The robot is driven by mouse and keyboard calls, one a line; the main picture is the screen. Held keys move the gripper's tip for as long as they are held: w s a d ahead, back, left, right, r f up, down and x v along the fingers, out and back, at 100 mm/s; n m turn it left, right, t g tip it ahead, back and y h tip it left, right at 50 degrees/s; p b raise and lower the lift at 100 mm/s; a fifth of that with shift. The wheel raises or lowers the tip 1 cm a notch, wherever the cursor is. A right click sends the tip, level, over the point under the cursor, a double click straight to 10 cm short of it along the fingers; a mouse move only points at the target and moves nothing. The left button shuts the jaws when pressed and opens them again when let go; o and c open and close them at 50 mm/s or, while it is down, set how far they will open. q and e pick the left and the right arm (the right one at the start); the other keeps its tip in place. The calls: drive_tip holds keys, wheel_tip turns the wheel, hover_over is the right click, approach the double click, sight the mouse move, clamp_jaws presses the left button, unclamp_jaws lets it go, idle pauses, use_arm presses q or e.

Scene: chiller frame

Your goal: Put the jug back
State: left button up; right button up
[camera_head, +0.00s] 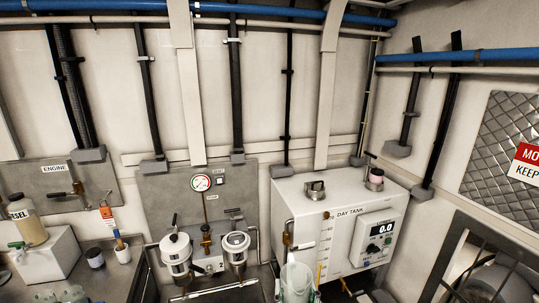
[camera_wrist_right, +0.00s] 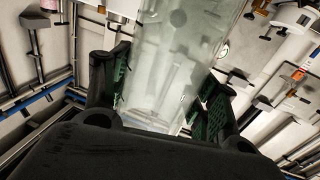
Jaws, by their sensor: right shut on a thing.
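The jug (camera_head: 296,281) is a clear, pale, see-through vessel at the bottom middle of the head view, in front of the day tank. In the right wrist view the jug (camera_wrist_right: 175,62) fills the middle, between the two green-padded fingers. My right gripper (camera_wrist_right: 163,92) is shut on it, one finger on each side. In the head view the gripper is mostly hidden at the bottom edge. The jug's lower end and what is under it are not visible there. My left gripper is not in view.
The white day tank (camera_head: 285,207) with a display reading 0.0 stands behind the jug. Two filter housings, one at left (camera_head: 176,254) and one at right (camera_head: 236,248), stand left of it. A steel bench (camera_head: 105,275) with a bottle and cups is at left.

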drive_tip(key=shift+s+a+r+y, duration=0.1)
drive_tip(key=shift+a+r+y, duration=0.1)
drive_tip(key=shift+a+y, duration=0.15)
drive_tip(key=shift+a+f+n+y, duration=0.1)
drive_tip(key=shift+a+n+y, duration=0.2)
drive_tip(key=shift+n+y, duration=0.1)
drive_tip(key=shift+w+a+f+y, duration=0.25)
drive_tip(key=shift+w+f, duration=0.2)
drive_tip(key=shift+f, duration=0.05)
drive_tip(key=w+d+f+h, duration=0.1)
drive_tip(key=w+d+f, duration=0.3)
drive_tip(key=d, duration=0.4)
drive_tip(key=w+d+f+m+h, duration=0.1)
drive_tip(key=w+d+f, duration=0.3)
drive_tip(key=d, duration=0.5)
drive_tip(key=shift+d+m+h, duration=0.15)
drive_tip(key=shift+m+h, duration=0.15)
drive_tip(key=shift+h, duration=0.3)
drive_tip(key=shift+w+f, duration=0.1)
drive_tip(key=shift+f, duration=0.05)
drive_tip(key=s+f, duration=0.4)
drive_tip(key=f, duration=0.1)
drive_tip(key=shift+s+f, duration=0.35)
drive_tip(key=shift+f, duration=0.05)
